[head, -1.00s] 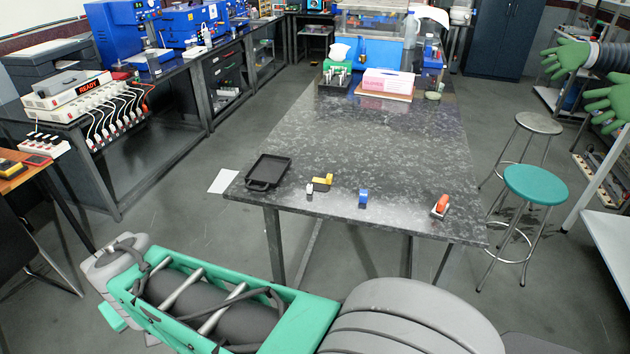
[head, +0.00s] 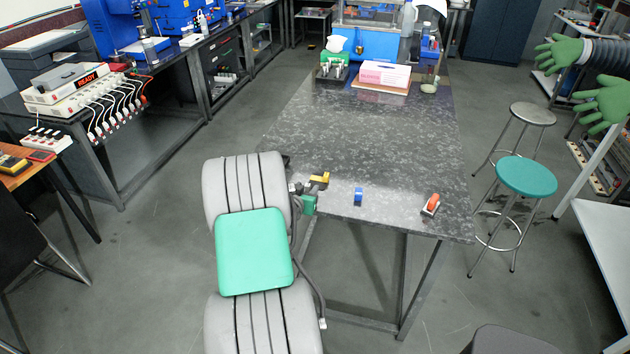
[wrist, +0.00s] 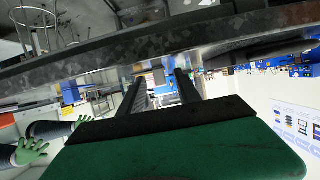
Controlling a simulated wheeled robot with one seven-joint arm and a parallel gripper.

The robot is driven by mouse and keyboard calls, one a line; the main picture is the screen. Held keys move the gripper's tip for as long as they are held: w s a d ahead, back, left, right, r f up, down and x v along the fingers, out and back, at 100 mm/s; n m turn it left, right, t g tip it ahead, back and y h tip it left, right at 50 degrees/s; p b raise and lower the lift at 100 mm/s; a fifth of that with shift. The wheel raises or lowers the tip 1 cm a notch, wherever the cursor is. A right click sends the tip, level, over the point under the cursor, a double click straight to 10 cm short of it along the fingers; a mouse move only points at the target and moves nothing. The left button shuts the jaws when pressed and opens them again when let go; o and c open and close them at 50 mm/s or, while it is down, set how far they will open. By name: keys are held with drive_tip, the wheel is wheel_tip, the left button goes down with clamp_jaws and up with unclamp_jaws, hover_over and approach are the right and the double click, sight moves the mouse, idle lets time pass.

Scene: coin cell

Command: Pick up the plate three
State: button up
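I cannot tell which thing is plate three; no label is readable. In the head view the arm's green end is close to the table's front edge, just below the yellow object. The small white object beside the yellow one is not clearly seen.
The dark speckled table (head: 370,130) has a clear middle. A teal stool (head: 526,177) is to the right.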

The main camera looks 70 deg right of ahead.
drive_tip(key=shift+d+f, duration=0.15)
drive_tip(key=shift+d, duration=0.2)
drive_tip(key=shift+c, duration=0.4)
clamp_jaws()
